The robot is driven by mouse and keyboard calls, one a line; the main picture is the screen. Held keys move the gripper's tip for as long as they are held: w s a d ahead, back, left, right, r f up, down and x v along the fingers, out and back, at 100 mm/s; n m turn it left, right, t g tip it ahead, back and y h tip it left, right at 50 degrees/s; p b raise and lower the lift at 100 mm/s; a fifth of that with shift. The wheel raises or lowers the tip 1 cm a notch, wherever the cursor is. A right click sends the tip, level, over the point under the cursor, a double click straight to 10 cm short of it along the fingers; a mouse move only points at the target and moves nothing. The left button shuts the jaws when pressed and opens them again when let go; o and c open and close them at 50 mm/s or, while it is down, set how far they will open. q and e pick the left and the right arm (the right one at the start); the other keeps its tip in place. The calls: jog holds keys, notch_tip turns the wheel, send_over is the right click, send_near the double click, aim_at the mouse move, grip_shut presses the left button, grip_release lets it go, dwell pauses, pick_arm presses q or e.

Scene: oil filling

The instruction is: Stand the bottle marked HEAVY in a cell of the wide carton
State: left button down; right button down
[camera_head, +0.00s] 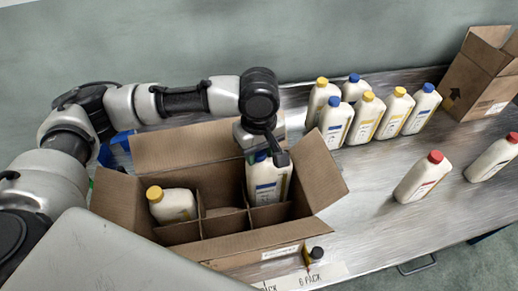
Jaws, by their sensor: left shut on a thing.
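The wide carton (118,203) stands open on the table, split into cells by cardboard dividers. My left gripper (268,150) points down over its right side, shut on the top of a white bottle with a blue label (267,184). This bottle is roughly upright at a right-hand cell. Its lower end is hidden by the divider, so I cannot tell whether it touches the floor. A yellow-capped bottle (173,205) sits in a left cell of the carton. The word HEAVY is not readable on any bottle. My right gripper is not in view.
Several blue- and yellow-capped bottles (365,117) stand in a group behind and right. Two red-capped bottles (422,177) stand farther right. Another open carton (482,75) is at the back right corner. A small dark-topped object (315,253) is by the carton's front. The metal table (345,215) is clear at centre right.

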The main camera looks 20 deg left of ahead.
pick_arm(q)
jog(key=shift+f+b, duration=0.5)
jog(key=shift+f, duration=3.85)
jog(key=c, duration=0.6)
grip_release()
jog(key=shift+s+f, duration=0.1)
jog(key=shift+f, duration=0.05)
